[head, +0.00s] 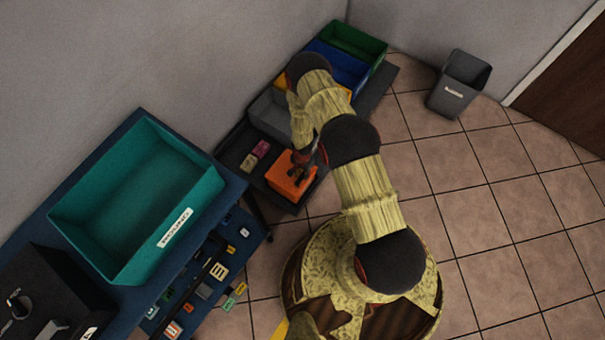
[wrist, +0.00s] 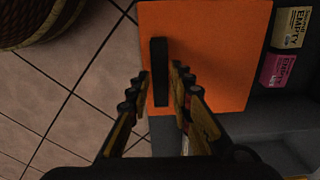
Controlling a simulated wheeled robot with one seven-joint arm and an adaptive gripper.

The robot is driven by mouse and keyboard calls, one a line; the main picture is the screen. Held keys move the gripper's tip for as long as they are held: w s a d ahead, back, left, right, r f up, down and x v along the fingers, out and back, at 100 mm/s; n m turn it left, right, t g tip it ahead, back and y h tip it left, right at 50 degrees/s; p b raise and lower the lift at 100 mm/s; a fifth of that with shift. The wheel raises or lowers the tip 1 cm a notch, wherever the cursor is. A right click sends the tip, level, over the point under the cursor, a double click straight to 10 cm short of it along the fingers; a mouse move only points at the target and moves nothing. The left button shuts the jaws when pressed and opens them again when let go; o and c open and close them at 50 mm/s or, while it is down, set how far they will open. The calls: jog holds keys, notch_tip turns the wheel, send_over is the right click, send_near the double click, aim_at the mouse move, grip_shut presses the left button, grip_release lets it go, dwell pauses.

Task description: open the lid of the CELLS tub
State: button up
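An orange tub (head: 287,181) stands at the near end of a dark bench; its lid looks shut. No CELLS label is readable on it in either view. In the wrist view its flat orange lid (wrist: 205,45) fills the upper middle, with a black upright bar handle (wrist: 159,62) on it. My gripper (wrist: 161,72) is open, its two fingers pointing at the lid, one on each side of the handle with a gap on both sides. Whether the fingertips reach down beside the handle or hover above it, I cannot tell. In the head view my gripper (head: 304,160) is over the tub, partly hidden.
Two small boxes, yellowish (wrist: 293,27) and pink (wrist: 278,70), lie beside the tub. A grey bin (head: 268,118) and blue (head: 372,80) and green (head: 378,47) bins stand farther along the bench. A teal crate (head: 205,198) is on the left table.

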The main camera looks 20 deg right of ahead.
grip_shut()
dwell(0.4)
